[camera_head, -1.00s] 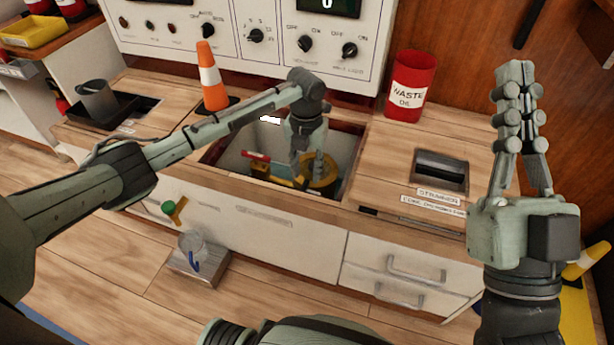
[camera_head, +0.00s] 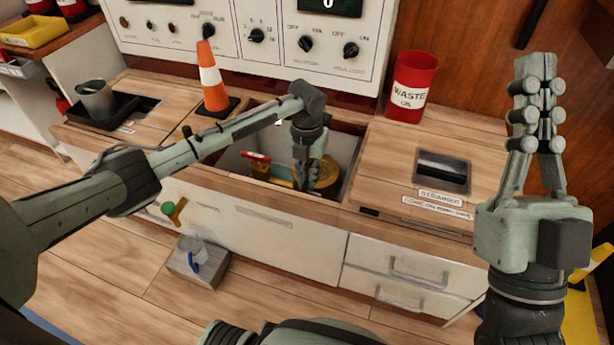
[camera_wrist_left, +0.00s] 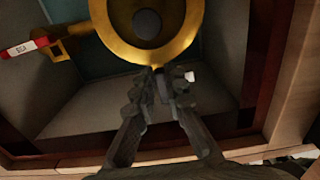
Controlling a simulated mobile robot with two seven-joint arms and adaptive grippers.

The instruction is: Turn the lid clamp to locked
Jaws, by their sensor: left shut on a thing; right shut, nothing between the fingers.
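A round yellow lid (camera_head: 327,176) sits down in the open well of the counter; in the left wrist view it is a thick yellow ring (camera_wrist_left: 112,42) around a dark centre. My left gripper (camera_head: 303,180) reaches down into the well beside it. In the left wrist view its fingertips (camera_wrist_left: 161,78) are closed together at the ring's near edge. They hide most of what they hold, presumably the lid clamp. A small pale piece (camera_wrist_left: 190,76) shows beside the right fingertip. My right gripper (camera_head: 540,92) is shut and empty, pointing up at the right.
A red handle (camera_wrist_left: 24,47) with a white label lies left of the ring inside the well. An orange cone (camera_head: 212,78) stands behind the well's left side, a red waste oil can (camera_head: 412,86) behind its right. The well walls (camera_wrist_left: 215,110) are close around my left gripper.

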